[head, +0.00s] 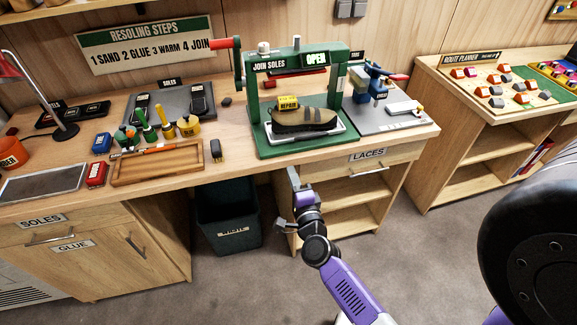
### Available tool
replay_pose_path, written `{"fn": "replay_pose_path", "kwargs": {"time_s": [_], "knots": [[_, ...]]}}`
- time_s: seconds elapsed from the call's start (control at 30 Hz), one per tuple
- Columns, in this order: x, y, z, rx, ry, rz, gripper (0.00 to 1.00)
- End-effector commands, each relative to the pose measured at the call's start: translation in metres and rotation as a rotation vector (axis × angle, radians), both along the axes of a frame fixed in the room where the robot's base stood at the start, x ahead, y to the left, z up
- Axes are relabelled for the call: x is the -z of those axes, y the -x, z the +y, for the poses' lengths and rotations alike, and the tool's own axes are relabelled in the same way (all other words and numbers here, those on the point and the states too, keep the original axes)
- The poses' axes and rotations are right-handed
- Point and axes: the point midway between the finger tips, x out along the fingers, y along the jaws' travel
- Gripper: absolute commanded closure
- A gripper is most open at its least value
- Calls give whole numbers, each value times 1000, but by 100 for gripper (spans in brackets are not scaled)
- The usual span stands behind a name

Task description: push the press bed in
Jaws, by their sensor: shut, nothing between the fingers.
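The green sole press (294,85) stands on the workbench, with "JOIN SOLES" and "OPEN" signs on its top beam and a red-handled wheel on its left. Its pale press bed (338,131) sits at the front of the green base, with its front edge near the base's front edge. A shoe (304,120) with a yellow "REPAIR" tag lies on the bed. My gripper (293,175) is shut and empty, in front of the bench edge, below the press bed and apart from it. My purple arm reaches up to it from the lower right.
A wooden tray (156,166), several glue bottles and a dark sole mat stand left of the press. A blue tool (372,85) on a grey board stands to its right. The LACES drawer (369,163) and a waste bin (229,212) are below the bench top.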

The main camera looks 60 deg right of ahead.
Motion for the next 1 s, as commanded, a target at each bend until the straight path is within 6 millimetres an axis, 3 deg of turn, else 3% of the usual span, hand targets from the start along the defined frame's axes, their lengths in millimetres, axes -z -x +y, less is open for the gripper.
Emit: {"fn": "replay_pose_path", "kwargs": {"time_s": [0.13,0.27,0.37,0.5,0.7,0.87,1.0], "knots": [[1,11,14,0,1,-1,100],[0,17,14,9,3,-4,100],[-12,27,-8,53,28,-18,100],[-61,53,-68,115,126,-26,100],[-110,80,-122,66,153,38,100],[-124,112,-149,34,79,138,100],[-116,145,-158,27,-58,232,100]]}}
